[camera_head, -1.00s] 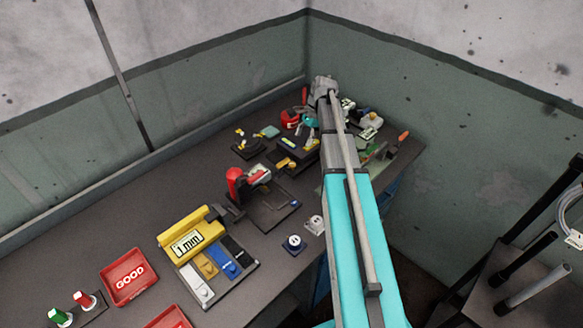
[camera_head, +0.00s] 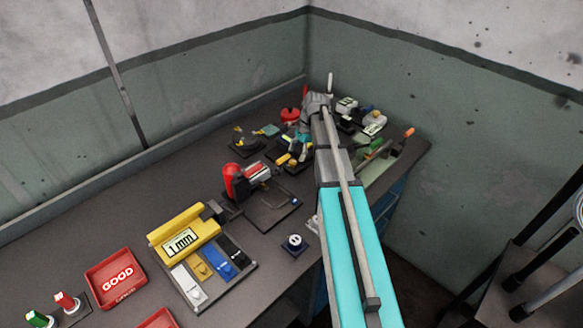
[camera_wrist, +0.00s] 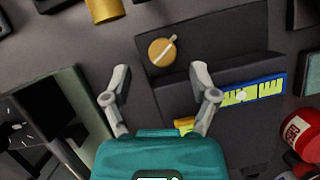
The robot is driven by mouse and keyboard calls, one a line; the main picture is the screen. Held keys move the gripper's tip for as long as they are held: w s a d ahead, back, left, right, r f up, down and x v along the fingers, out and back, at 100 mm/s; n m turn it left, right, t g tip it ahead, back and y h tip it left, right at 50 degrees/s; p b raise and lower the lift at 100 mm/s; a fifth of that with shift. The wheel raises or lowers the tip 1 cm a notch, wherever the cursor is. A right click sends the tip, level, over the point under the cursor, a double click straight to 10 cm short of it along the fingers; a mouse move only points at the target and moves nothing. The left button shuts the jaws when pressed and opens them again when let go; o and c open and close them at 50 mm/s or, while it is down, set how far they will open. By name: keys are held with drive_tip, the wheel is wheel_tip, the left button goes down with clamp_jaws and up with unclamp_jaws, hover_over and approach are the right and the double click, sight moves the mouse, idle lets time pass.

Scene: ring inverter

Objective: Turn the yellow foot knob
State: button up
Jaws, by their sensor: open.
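A round yellow knob (camera_wrist: 162,51) with a pale line across its face sits on a dark fixture (camera_wrist: 215,42) in the wrist view. I take it for the foot knob. My gripper (camera_wrist: 160,71) is open and empty, with its two grey fingers spread. The knob lies just beyond the fingertips, roughly midway between them, and the fingers do not appear to touch it. In the head view my arm hides much of the gripper, and I cannot pick out the knob there.
A blue and yellow strip (camera_wrist: 253,91) lies right of my right finger. A red object (camera_wrist: 299,138) is at the right edge, and a yellow cylinder (camera_wrist: 104,9) at the top. In the head view, a yellow "1mm" device (camera_head: 184,240) and a red "GOOD" tray (camera_head: 116,278) stand on the bench.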

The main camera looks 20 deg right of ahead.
sight(293, 162)
drive_tip(key=shift+b+x, duration=1.65)
drive_tip(key=shift+x, duration=0.4)
clamp_jaws()
drive_tip(key=shift+a, duration=0.4)
drive_tip(key=shift+d, duration=0.35)
